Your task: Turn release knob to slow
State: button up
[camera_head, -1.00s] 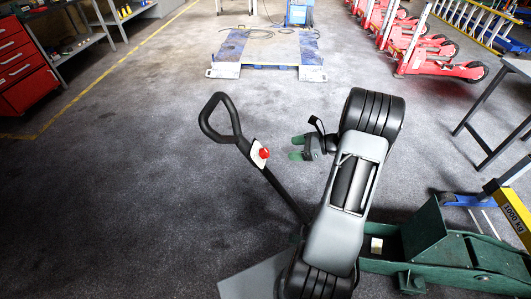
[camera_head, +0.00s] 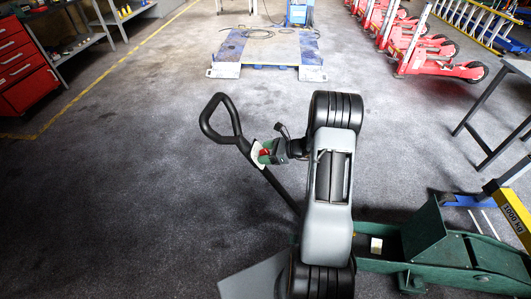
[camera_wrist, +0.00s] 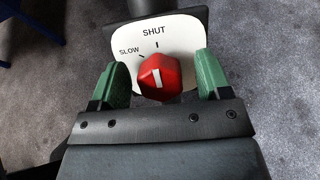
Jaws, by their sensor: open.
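The red release knob (camera_wrist: 160,77) sits on a white plate (camera_wrist: 153,42) marked SLOW and SHUT. Its white pointer line aims up at about the SHUT mark, and the SLOW mark lies up and left of it. My gripper (camera_wrist: 160,80) is open in the wrist view, with one green finger on each side of the knob and a gap to each. In the head view my gripper (camera_head: 263,151) is at the knob on the jack's black handle (camera_head: 208,125). The fingers partly hide the knob there.
The green trolley jack body (camera_head: 470,255) lies at the lower right, with a yellow 1000 kg beam (camera_head: 516,215) beside it. A grey table leg (camera_head: 480,125) stands at the right. The floor left of the handle is clear.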

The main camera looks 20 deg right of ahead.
jog(key=c, duration=0.9)
jog(key=shift+b, duration=0.3)
jog(key=n+b, duration=0.4)
jog(key=shift+f+g, duration=0.2)
jog(key=shift+g, duration=0.2)
jog(key=n+b, duration=0.4)
jog(key=shift+s+n+g+y+b, duration=0.1)
jog(key=shift+n+g+y+b, duration=0.2)
jog(key=shift+n+g, duration=0.1)
jog(key=shift+r+n+b, duration=0.15)
jog(key=shift+n+b, duration=0.9)
jog(key=shift+n, duration=0.15)
jog(key=shift+r+n, duration=0.1)
jog(key=shift+n, duration=0.2)
